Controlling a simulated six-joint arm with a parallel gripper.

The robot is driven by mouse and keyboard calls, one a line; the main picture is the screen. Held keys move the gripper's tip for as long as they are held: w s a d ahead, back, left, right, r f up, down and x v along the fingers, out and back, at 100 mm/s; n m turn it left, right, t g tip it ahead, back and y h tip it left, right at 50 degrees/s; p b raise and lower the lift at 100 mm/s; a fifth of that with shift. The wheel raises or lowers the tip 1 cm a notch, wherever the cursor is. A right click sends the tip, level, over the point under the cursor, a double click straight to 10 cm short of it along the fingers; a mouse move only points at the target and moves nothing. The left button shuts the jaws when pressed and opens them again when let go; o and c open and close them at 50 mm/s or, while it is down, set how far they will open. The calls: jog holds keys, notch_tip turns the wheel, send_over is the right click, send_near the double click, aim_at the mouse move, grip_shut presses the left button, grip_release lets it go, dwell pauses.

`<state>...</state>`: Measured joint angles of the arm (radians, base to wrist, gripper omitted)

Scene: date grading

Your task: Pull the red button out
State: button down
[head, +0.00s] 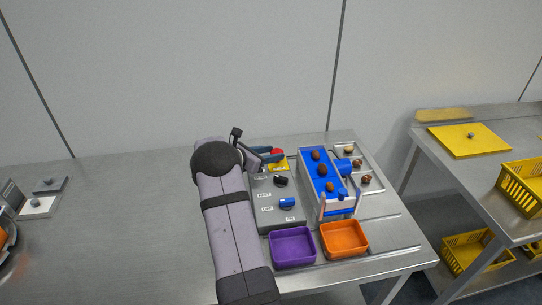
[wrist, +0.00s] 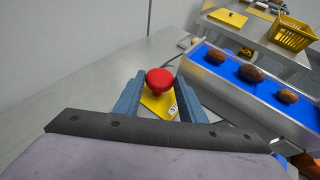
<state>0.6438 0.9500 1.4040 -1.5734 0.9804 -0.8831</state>
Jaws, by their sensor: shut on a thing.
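The red button (wrist: 160,78) is a round mushroom head over a yellow plate (wrist: 158,104). In the head view the red button (head: 277,151) shows at the far end of the grey control panel (head: 279,217), partly hidden by my gripper. My gripper (wrist: 159,84) has its two blue-grey fingers on either side of the button and is shut on it. In the head view my gripper (head: 272,156) reaches the button from the left. The stem under the button head is mostly hidden.
The panel also has a black knob (head: 281,181) and a blue knob (head: 287,202). A blue conveyor (head: 316,163) with several dates runs just right of the panel. A purple tray (head: 292,262) and an orange tray (head: 344,252) stand in front. The table's left is largely clear.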

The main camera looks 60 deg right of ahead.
jog(key=shift+r, duration=0.5)
jog(key=c, duration=1.2)
grip_release()
jog(key=shift+o, duration=0.2)
jog(key=shift+f, duration=0.1)
jog(key=shift+b+v, duration=1.2)
jog(key=shift+v, duration=2.5)
